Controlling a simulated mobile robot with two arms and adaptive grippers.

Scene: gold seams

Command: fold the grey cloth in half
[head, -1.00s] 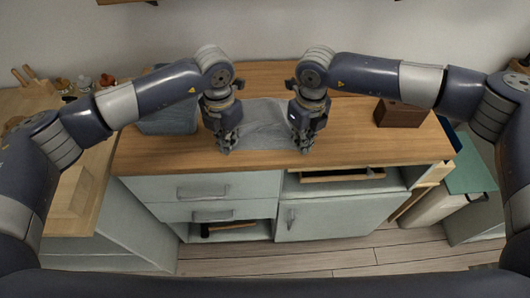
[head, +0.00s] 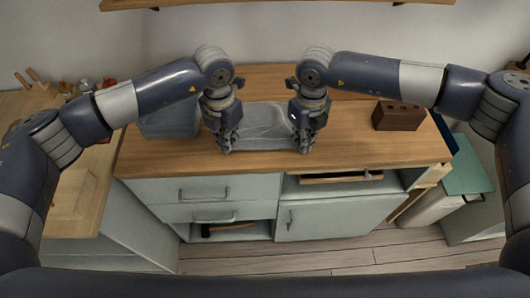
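The grey cloth (head: 264,120) lies on the wooden top of the cabinet, between my two grippers. It looks spread out, with a few creases and a pale line across its nearer part. My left gripper (head: 226,149) points down at its near left corner. My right gripper (head: 304,149) points down at its near right corner. The fingertips are small and dark here, so I cannot tell whether they are closed on the cloth. The grippers and wrists hide the cloth's left and right edges in part.
A grey-blue bin (head: 168,122) stands left of the cloth, partly behind my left arm. A brown block with holes (head: 397,116) stands at the right. The wooden cabinet top (head: 370,148) is clear at the front and between cloth and block. A shelf (head: 260,3) crosses above.

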